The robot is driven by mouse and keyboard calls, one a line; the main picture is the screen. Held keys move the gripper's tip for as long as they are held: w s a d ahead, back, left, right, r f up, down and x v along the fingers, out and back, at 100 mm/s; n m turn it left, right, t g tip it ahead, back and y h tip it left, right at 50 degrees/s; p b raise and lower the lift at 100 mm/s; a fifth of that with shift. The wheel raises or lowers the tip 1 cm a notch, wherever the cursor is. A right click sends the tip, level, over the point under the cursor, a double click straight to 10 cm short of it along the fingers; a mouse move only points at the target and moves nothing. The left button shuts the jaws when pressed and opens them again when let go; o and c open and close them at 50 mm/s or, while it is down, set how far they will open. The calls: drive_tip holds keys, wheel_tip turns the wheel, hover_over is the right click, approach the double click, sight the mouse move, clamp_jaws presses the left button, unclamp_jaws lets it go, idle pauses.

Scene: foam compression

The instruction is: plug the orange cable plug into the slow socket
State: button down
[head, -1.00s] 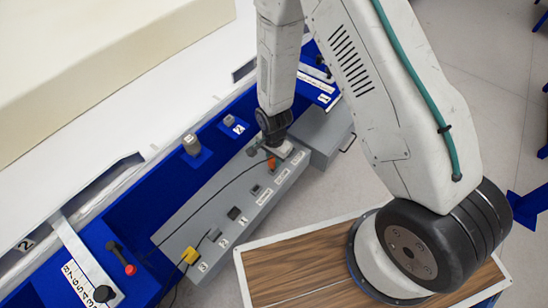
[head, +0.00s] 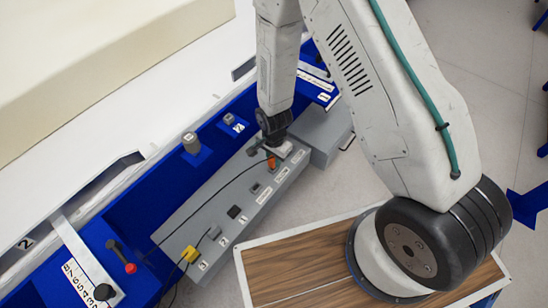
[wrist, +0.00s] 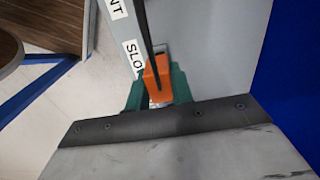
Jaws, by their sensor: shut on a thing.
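My gripper (wrist: 157,90) is shut on the orange cable plug (wrist: 157,74), with a green finger on each side of it. The plug's dark cable runs up across the wrist view. The plug is over the grey panel beside a label reading "SLO" (wrist: 133,57), the rest of which is hidden. The slow socket is mostly hidden by the plug and cable, so I cannot tell whether the plug is inserted. In the head view the orange plug (head: 271,163) shows below my wrist at the far end of the grey socket panel (head: 215,212).
A yellow plug (head: 190,254) sits at the panel's near end. Dark sockets (head: 234,212) lie along the panel. A blue trough (head: 150,215) with a red-tipped lever (head: 122,257) is at left. A wooden-topped surface (head: 300,264) stands at lower right.

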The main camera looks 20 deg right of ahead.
drive_tip(key=shift+f, duration=0.8)
drive_tip(key=c, duration=1.1)
unclamp_jaws()
drive_tip(key=shift+c, duration=0.2)
drive_tip(key=shift+r, duration=3)
drive_tip(key=shift+r, duration=0.1)
wheel_tip(320, 180, up, 8)
drive_tip(key=shift+f, duration=0.2)
